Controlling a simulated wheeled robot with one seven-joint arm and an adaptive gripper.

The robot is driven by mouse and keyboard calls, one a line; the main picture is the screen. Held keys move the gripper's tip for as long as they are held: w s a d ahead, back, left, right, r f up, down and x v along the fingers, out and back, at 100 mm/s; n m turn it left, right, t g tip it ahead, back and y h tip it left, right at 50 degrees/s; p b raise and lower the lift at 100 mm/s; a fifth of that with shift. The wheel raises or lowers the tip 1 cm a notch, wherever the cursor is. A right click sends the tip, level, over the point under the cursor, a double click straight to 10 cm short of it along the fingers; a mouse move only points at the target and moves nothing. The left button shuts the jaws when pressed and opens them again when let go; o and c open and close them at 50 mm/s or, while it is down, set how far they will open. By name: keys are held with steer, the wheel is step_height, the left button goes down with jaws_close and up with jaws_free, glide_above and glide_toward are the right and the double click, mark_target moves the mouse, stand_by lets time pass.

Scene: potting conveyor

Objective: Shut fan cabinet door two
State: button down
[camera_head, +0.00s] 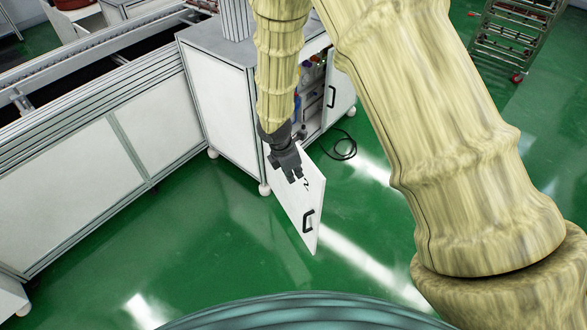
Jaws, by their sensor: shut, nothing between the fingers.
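The fan cabinet (221,103) is a grey-white box with a grey top, standing near the middle of the view. Its near door (299,207), marked with a 2, is swung wide open toward me and carries a black handle (308,221). My gripper (296,179) is shut and empty, at the upper part of this door near the number mark. I cannot tell whether it touches the panel. The second door (339,90), with its own black handle, also stands open on the far side. My arm hides part of the cabinet opening.
The cabinet interior (310,88) shows several small coloured items. A black cable (343,147) lies coiled on the green floor. The conveyor (95,150) runs along the left. A wire rack cart (513,40) stands at the back right. The floor before the door is clear.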

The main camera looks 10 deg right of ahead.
steer(key=w+d+f+p, duration=0.1)
steer(key=d+f+p, duration=0.1)
steer(key=d+f, duration=0.3)
steer(key=shift+w+d+f, duration=0.15)
steer(key=shift+w+f, duration=0.1)
steer(key=shift+f, duration=0.2)
steer(key=shift+d, duration=0.1)
